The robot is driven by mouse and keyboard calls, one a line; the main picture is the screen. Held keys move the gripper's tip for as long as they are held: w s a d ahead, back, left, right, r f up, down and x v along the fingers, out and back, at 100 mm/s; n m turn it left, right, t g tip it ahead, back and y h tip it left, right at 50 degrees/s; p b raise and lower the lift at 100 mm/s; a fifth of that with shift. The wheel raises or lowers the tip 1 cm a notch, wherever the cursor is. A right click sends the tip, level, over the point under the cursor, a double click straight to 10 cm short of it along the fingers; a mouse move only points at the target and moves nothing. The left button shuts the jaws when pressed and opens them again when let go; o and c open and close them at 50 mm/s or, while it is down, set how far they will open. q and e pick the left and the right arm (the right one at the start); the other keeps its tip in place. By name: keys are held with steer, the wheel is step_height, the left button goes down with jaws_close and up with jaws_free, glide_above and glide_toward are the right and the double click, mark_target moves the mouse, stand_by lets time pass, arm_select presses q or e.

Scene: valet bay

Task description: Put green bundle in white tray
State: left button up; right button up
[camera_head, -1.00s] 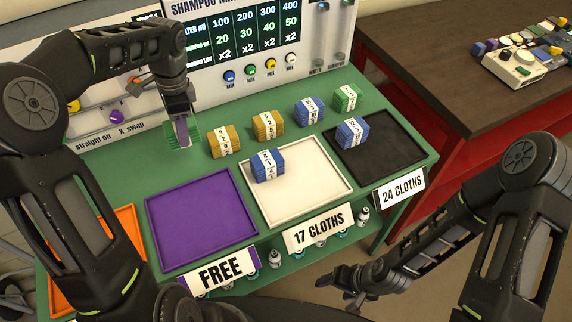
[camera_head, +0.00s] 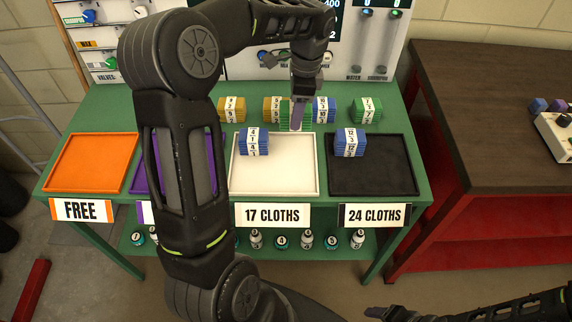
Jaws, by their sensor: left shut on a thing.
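My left gripper (camera_head: 298,118) is shut on a green bundle (camera_head: 286,119), partly hidden by the fingers. It holds it just behind or over the back edge of the white tray (camera_head: 290,178), labelled 17 CLOTHS. A blue bundle (camera_head: 254,141) lies in the back left of the white tray. Another green bundle (camera_head: 367,110) stands at the back right of the green table. My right gripper (camera_head: 378,312) is low at the bottom edge, away from the table; its jaws are too unclear to tell.
The black tray (camera_head: 375,181), right of the white one, holds a blue bundle (camera_head: 349,142). Yellow bundles (camera_head: 232,110) and a blue bundle (camera_head: 325,110) stand behind the trays. My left arm covers most of the purple tray (camera_head: 147,180). The orange tray (camera_head: 92,163) is empty.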

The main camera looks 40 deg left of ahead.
arm_select(q)
steer(key=shift+a, duration=0.1)
steer(key=shift+f+p, duration=0.35)
steer(key=shift+f, duration=2.8)
steer(key=shift+f, duration=1.85)
steer(key=shift+f, duration=0.1)
steer(key=shift+f, duration=0.15)
steer(key=o, duration=1.5)
steer(key=shift+r, duration=0.2)
